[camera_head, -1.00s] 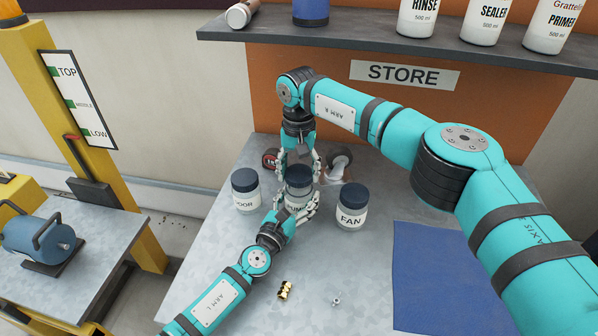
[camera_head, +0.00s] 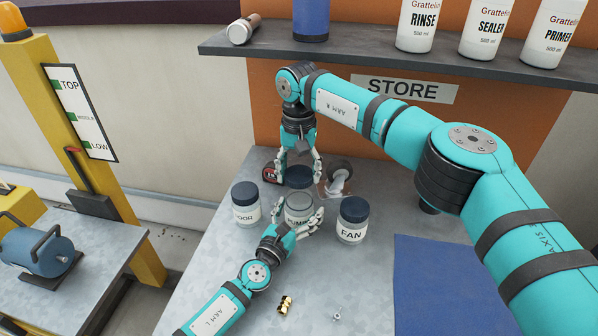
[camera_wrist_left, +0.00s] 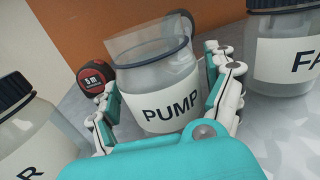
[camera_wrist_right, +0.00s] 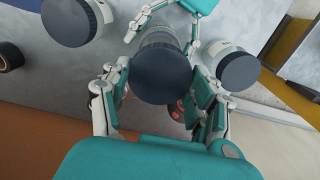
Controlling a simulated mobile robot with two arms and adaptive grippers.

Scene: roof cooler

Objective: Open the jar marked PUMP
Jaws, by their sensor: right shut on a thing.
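The jar marked PUMP (camera_head: 300,209) stands on the grey bench between two other jars; its mouth shows without a lid. It also shows in the left wrist view (camera_wrist_left: 165,105). My left gripper (camera_head: 298,214) has its fingers on both sides of the jar, with a gap visible at the right finger; it looks open. My right gripper (camera_head: 299,177) is shut on the dark blue lid (camera_head: 297,174), held above and behind the jar mouth. In the right wrist view the lid (camera_wrist_right: 162,74) sits between the fingers and partly hides the jar.
The DOOR jar (camera_head: 245,204) stands close on the left and the FAN jar (camera_head: 352,221) on the right, both lidded. A tape measure (camera_head: 270,173) lies behind. A brass fitting (camera_head: 285,305) and a small metal part (camera_head: 337,313) lie in front. A blue mat (camera_head: 445,285) lies bare.

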